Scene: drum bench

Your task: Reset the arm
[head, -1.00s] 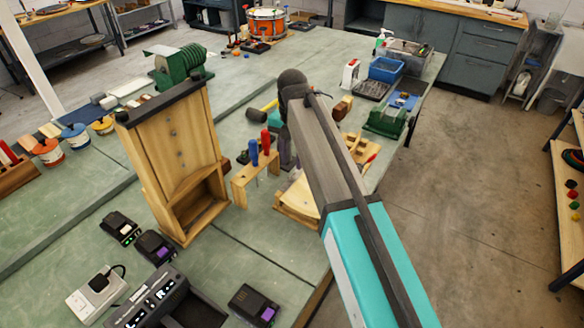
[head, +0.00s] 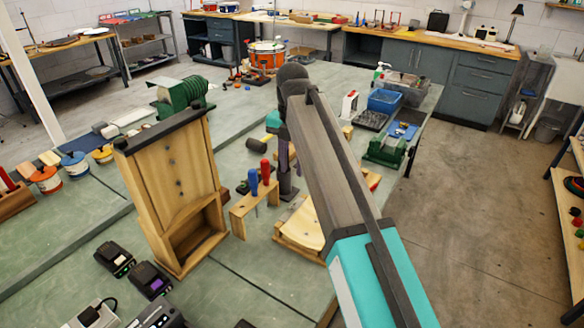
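My arm, a grey link with teal sections, reaches from the bottom right up to a dark joint near the picture's middle. A small teal part of it shows just left of that joint. My gripper cannot be made out; the far end of my arm is hidden behind the near links, so whether it holds anything does not show. A dark grey upright form stands below the joint, and I cannot tell whether it is part of my arm or a thing on the bench (head: 75,225).
A tall wooden stand (head: 178,185) and a wooden rack with red and blue-handled tools (head: 243,212) are left of my arm. A blue bin (head: 384,101) and a green machine (head: 387,146) are to its right. An orange drum (head: 266,56) stands behind. Open floor (head: 465,190) lies at right.

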